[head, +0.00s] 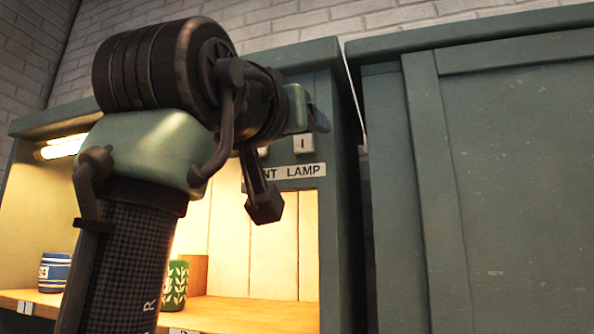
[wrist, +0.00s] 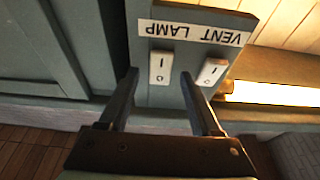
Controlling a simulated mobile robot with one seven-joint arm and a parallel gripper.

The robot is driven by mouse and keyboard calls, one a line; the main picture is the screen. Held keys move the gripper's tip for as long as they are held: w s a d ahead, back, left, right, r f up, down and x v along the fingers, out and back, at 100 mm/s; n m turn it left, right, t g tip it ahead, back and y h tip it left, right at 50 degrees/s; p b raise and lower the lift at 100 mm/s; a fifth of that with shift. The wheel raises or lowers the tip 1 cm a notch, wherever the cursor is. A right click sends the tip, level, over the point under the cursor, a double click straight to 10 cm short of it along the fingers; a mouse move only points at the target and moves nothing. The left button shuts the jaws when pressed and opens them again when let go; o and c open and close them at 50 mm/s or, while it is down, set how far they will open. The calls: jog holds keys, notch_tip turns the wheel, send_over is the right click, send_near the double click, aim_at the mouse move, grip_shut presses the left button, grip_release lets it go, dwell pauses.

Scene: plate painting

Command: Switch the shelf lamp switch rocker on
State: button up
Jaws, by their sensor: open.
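The lamp rocker (wrist: 160,68) is a small white switch on the green cabinet frame, beside the LAMP half of a white label (wrist: 196,33). The wrist view shows the label upside down. The lamp rocker also shows in the head view (head: 303,143), above the label (head: 300,171). Which way it is pressed is unclear. The vent rocker (wrist: 211,72) sits beside it. My gripper (wrist: 160,75) is open and empty, its fingers pointing at the panel with the lamp rocker between them in the picture. I cannot tell whether a fingertip touches the panel.
A glowing tube (head: 63,147) lights the open shelf (head: 235,316). A blue-and-white striped mug (head: 54,272) and a green leaf-patterned mug (head: 175,284) stand on it, the latter partly behind my arm. A closed green cabinet (head: 510,190) stands to the right, across a narrow gap.

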jog(key=b+v, duration=0.7)
jog(key=v, duration=0.6)
